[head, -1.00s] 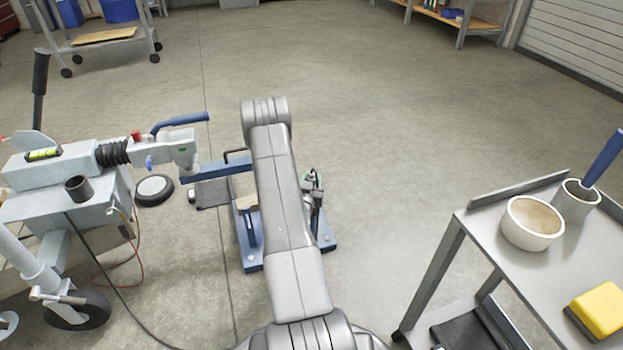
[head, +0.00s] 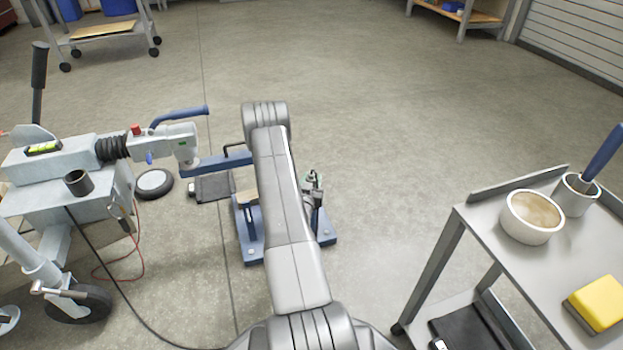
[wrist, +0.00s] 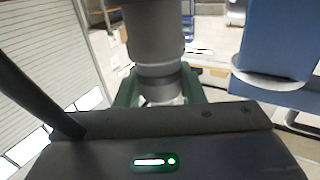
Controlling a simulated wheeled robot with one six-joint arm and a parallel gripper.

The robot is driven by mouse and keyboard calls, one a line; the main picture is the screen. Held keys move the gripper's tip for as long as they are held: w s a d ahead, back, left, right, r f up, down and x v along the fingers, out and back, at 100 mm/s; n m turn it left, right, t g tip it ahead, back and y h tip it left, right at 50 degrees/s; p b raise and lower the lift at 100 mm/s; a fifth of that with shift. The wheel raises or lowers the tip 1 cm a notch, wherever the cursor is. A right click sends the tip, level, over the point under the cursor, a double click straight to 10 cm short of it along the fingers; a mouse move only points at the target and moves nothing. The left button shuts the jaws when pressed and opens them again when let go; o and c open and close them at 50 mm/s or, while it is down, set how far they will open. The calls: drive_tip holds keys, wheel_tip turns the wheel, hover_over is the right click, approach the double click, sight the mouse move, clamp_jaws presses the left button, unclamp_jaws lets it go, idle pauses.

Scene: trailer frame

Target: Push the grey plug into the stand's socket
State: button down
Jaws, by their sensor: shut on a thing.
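In the wrist view my gripper (wrist: 160,88) has its green fingers shut around the lower end of a grey cylinder, the grey plug (wrist: 156,38). The plug's far end is out of frame, and I cannot tell whether it touches the socket. A blue part of the stand (wrist: 282,45) rises close on the right. In the head view the blue stand (head: 252,256) is on the floor, partly behind my arm. My gripper (head: 314,183) shows just right of the arm there, above the stand's base. The socket is hidden in the head view.
A grey trailer frame (head: 55,165) with a blue handle stands at left, a black cable (head: 118,292) running from it along the floor. A metal cart (head: 545,260) with a pot, a cup and a yellow block stands at right. Floor beyond the stand is clear.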

drive_tip(key=shift+f, duration=0.4)
drive_tip(key=c, duration=0.9)
unclamp_jaws()
drive_tip(key=shift+f, duration=0.1)
drive_tip(key=shift+o, duration=0.2)
drive_tip(key=p+v, duration=0.4)
drive_tip(key=v, duration=0.9)
drive_tip(key=shift+s, duration=0.4)
